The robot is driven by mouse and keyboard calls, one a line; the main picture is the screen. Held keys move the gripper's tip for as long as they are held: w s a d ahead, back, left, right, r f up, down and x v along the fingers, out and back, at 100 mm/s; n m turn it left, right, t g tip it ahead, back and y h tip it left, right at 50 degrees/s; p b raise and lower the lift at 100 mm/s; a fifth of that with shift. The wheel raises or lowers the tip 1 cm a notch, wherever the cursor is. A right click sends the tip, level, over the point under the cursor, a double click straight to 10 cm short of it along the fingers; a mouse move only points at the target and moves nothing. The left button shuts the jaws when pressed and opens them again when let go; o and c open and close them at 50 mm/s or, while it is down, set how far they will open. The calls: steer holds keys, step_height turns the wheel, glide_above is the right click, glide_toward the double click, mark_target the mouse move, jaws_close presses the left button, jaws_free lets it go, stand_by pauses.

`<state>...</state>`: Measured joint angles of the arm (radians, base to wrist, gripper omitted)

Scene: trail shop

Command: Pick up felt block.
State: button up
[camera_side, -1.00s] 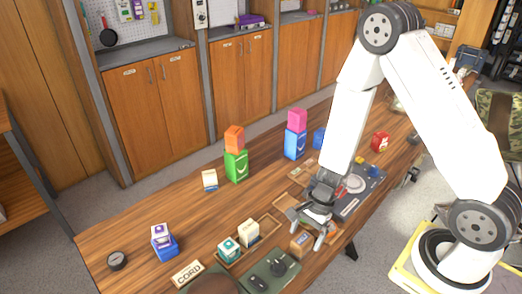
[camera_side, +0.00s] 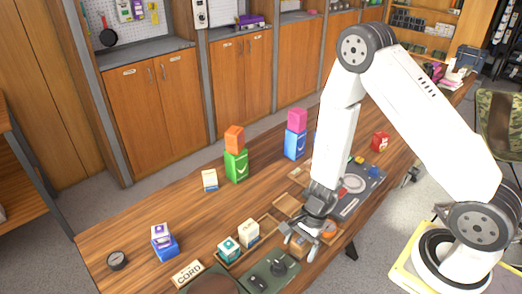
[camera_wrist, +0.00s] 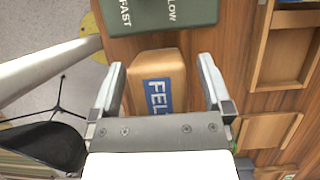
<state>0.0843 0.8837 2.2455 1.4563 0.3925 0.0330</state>
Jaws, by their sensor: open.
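The felt block is tan with a blue label reading "FEL"; the rest of its lettering is hidden. It lies on the wooden table between the fingers in the wrist view (camera_wrist: 153,68). In the side view the block (camera_side: 297,252) is mostly covered by my gripper (camera_side: 301,246). My gripper is open, with one finger on either side of the block in the wrist view (camera_wrist: 160,80). A gap shows between each finger and the block, and I cannot tell the exact height of the fingertips.
A dark green board marked "FAST" and "LOW" (camera_wrist: 160,14) lies close to the block. Wooden trays (camera_wrist: 263,55) stand to its right in the wrist view. Teal-and-white boxes (camera_side: 228,249), a "CORD" sign (camera_side: 187,273) and stacked coloured boxes (camera_side: 236,166) are farther along the table.

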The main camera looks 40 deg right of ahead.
mark_target(301, 240)
jaws_close()
steer(key=shift+r, duration=0.2)
steer(key=shift+r, duration=4.85)
